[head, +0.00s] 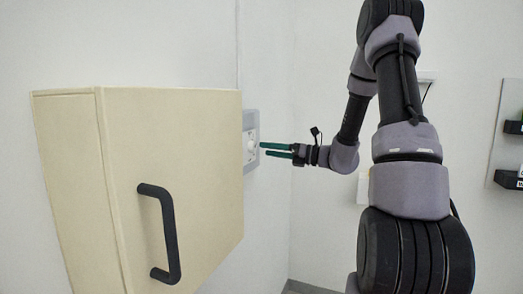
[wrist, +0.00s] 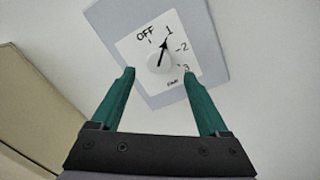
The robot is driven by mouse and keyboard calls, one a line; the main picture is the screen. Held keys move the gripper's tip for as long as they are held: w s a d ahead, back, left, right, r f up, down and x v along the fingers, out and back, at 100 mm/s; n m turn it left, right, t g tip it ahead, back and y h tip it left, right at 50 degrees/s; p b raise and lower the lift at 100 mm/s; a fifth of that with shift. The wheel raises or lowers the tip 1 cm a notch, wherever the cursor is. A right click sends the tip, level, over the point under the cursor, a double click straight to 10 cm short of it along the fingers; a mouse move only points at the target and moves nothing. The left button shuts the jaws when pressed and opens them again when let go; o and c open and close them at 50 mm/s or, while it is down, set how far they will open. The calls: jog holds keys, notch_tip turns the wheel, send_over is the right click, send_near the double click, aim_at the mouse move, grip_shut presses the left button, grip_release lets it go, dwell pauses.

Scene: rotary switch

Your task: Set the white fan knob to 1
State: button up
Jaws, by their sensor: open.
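The white fan knob (wrist: 158,62) sits on a white dial plate with a grey surround (wrist: 110,18), marked OFF, 1, 2 and 3. Its black arrow points up and slightly right, toward the 1 in the wrist view. In the head view the knob (head: 251,146) shows on the wall plate just past the cabinet's edge. My gripper (head: 265,149) is open in front of the plate, its green fingers pointing at it. In the wrist view the fingertips (wrist: 160,71) appear on either side of the knob, apart from it. The exact gap in depth is unclear.
A cream cabinet (head: 170,180) with a black handle (head: 165,235) stands out from the wall left of the switch. Its side also shows in the wrist view (wrist: 35,120). Black holders (head: 510,180) hang on the far right wall.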

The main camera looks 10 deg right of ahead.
jog(key=v, duration=0.6)
jog(key=shift+s+d, duration=0.2)
jog(key=shift+d, duration=0.05)
jog(key=s+a+r+n+g+h, duration=0.25)
jog(key=s+a+n+g, duration=0.2)
jog(key=s+n, duration=0.35)
jog(key=s+a+r+n+g+h, duration=0.1)
jog(key=s+a+n+g+h, duration=0.3)
jog(key=s+n, duration=0.4)
jog(key=s+d+r+n+t+h, duration=0.5)
jog(key=s+r+n+h, duration=0.1)
jog(key=n, duration=0.5)
jog(key=shift+s+h, duration=0.35)
jog(key=shift+s, duration=0.55)
jog(key=shift+d+r+t, duration=0.1)
jog(key=shift+t, duration=0.15)
